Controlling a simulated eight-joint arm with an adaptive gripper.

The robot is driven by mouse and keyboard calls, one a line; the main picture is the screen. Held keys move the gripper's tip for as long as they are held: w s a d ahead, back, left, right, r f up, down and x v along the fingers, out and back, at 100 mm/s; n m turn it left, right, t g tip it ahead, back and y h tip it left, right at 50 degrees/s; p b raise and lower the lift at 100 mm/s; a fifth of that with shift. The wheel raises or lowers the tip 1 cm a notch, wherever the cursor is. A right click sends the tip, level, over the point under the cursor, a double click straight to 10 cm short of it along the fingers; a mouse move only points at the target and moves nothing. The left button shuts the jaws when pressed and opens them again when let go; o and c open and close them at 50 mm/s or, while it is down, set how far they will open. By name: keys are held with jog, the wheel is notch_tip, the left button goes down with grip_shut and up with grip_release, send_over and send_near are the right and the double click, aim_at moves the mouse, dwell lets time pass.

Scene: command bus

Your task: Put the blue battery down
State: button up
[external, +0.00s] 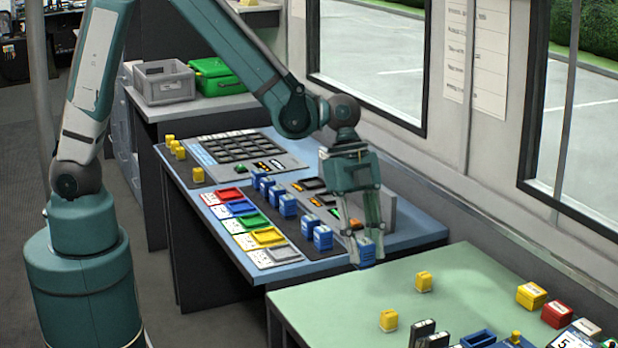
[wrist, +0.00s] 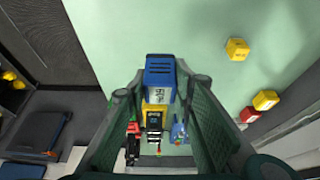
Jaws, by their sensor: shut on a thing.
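A blue battery with a white label (wrist: 160,76) sits between my fingertips in the wrist view. In the external view my gripper (external: 367,256) points down, shut on the blue battery (external: 365,249), partly covered by the fingers. It hangs near the left back edge of the green table (external: 350,300), beside the blue table. Its height above the surface is hard to judge. My gripper (wrist: 158,92) also shows in the wrist view, with its fingers on both sides of the battery.
Yellow blocks (external: 424,281) (external: 388,320) stand on the green table, with a yellow box (external: 531,295) and a red box (external: 557,314) at right. Dark devices and a blue tray (external: 478,338) crowd its front. The blue table (external: 300,262) holds several blue batteries (external: 288,204) and coloured trays (external: 267,237).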

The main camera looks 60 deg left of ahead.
jog(key=shift+f+b, duration=0.55)
jog(key=shift+f, duration=2.5)
jog(key=shift+f+b, duration=0.35)
jog(key=shift+f, duration=1.55)
jog(key=shift+f, duration=0.15)
jog(key=o, duration=1)
jog(key=shift+c, duration=0.2)
jog(key=shift+r, duration=0.2)
jog(key=p+v, duration=0.2)
jog(key=v, duration=1)
jog(key=shift+r, duration=0.1)
